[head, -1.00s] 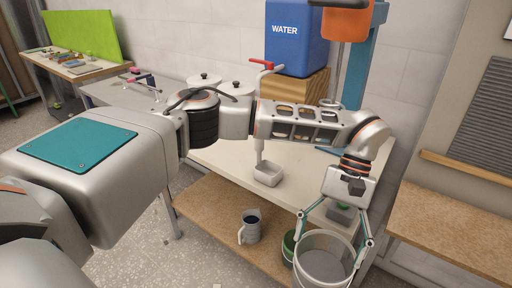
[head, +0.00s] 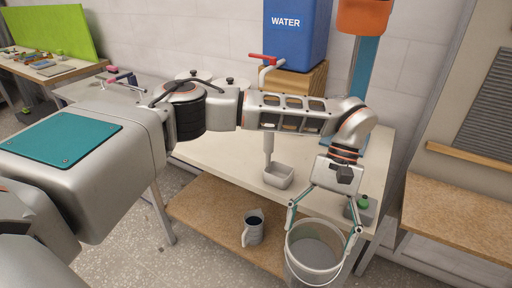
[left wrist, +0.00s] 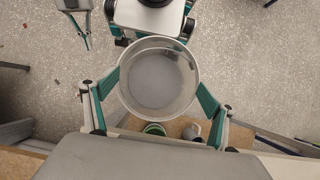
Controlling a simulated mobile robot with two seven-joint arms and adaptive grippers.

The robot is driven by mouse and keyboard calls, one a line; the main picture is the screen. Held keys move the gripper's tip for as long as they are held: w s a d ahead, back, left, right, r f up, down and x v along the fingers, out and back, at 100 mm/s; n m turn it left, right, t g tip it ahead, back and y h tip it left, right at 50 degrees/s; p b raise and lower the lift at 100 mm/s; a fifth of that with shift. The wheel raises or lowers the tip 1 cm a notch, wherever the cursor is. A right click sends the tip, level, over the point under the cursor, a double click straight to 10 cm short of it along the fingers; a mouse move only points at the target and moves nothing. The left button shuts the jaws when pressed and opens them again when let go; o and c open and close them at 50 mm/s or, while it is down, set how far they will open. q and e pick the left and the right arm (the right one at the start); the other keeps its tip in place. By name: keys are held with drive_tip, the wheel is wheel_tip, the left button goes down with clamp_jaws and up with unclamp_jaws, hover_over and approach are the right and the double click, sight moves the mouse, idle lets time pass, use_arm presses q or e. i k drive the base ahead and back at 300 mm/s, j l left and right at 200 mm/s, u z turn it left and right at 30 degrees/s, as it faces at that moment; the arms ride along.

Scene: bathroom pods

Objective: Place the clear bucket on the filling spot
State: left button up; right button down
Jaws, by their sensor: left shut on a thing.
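The clear bucket (head: 322,277), with an open top and pale see-through walls, hangs upright in my left gripper (head: 321,241). The gripper's teal fingers are shut on opposite sides of its rim. In the left wrist view the bucket (left wrist: 158,80) looks empty. It is in front of the table's front edge, lower than the tabletop and apart from it. No marked filling spot can be made out. My right gripper (left wrist: 76,22) shows partly in the left wrist view, away from the bucket.
The table (head: 225,157) carries the blue water tank (head: 297,30) on a wooden block and a green-capped item (head: 361,208) at its right front corner. A grey jug (head: 253,228) stands on the lower shelf (head: 205,215). A wooden bench (head: 462,215) is at right.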

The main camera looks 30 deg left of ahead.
sight(261, 149)
drive_tip(key=j+z, duration=0.1)
drive_tip(key=j, duration=2.05)
drive_tip(key=k, duration=0.1)
